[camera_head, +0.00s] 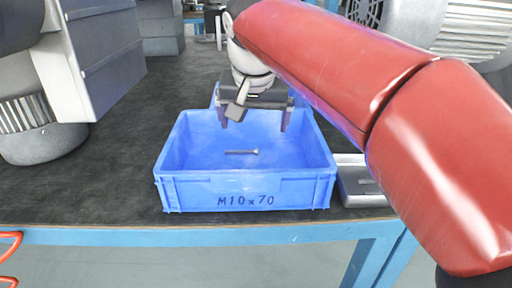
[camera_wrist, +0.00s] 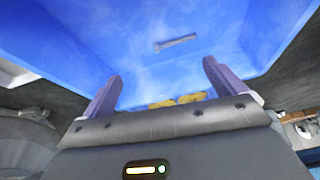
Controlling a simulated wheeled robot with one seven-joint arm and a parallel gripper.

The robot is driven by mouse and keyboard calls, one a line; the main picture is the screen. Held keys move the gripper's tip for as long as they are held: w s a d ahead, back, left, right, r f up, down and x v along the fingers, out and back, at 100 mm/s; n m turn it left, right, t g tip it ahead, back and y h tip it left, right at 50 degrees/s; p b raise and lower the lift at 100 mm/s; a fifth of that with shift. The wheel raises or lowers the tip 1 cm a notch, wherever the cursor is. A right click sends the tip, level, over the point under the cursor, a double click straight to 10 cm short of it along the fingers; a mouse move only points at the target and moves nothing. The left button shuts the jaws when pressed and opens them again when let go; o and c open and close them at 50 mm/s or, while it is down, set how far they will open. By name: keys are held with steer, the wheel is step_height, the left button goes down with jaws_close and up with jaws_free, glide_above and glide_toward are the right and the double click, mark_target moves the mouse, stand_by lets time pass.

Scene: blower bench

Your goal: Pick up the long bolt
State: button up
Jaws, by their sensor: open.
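A long grey bolt (camera_head: 242,152) lies alone on the floor of a blue bin (camera_head: 246,190) marked "M10x70". In the wrist view the bolt (camera_wrist: 176,43) shows beyond the fingertips, slightly tilted. My gripper (camera_head: 254,128) is over the far part of the bin, its fingers apart and empty. In the wrist view my gripper (camera_wrist: 162,68) has its two fingers spread wide, with blue bin floor between them. The bolt is apart from both fingers.
The bin's walls stand around the bolt on the dark bench top (camera_head: 120,165). A grey tray (camera_head: 354,180) stands close at the bin's right. A large grey machine (camera_head: 85,55) is at the left. Yellowish items (camera_wrist: 176,101) show just beyond my gripper body in the wrist view.

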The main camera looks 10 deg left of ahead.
mark_target(241, 150)
steer(key=w+a+f, duration=0.1)
steer(key=f, duration=0.1)
steer(key=w+a+f, duration=0.1)
steer(key=f, duration=0.2)
steer(key=w+a+f, duration=0.1)
steer(key=f, duration=0.2)
steer(key=shift+a+b, duration=0.3)
steer(key=shift+b, duration=0.1)
steer(key=shift+c, duration=0.5)
steer(key=c, duration=1)
